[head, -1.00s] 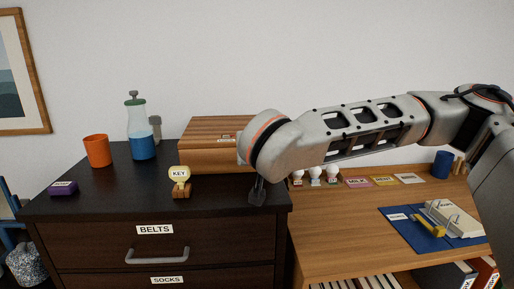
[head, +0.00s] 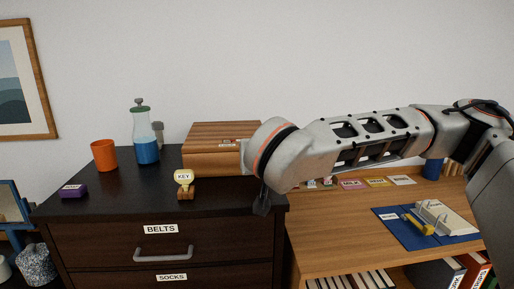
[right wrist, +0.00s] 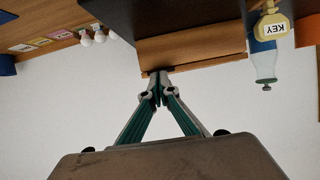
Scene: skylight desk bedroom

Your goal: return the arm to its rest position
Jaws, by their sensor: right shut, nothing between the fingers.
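My right arm comes in from the right in the head view and reaches across the desk toward the dresser. My right gripper (head: 262,203) hangs at the dresser's right front corner, mostly hidden behind the wrist. In the right wrist view the gripper (right wrist: 158,88) is shut, its fingertips together with nothing between them. The wooden box (head: 213,164) on the dresser lies beyond the fingertips in that view, and I cannot tell how close. My left gripper is in neither view.
The dresser top (head: 120,190) holds an orange cup (head: 104,155), a blue-filled bottle (head: 146,150), a KEY tag (head: 184,178) on a stand and a purple block (head: 74,191). The desk (head: 330,240) holds a blue folder (head: 397,231) and a yellow tool (head: 418,226). Bulbs sit partly behind my arm.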

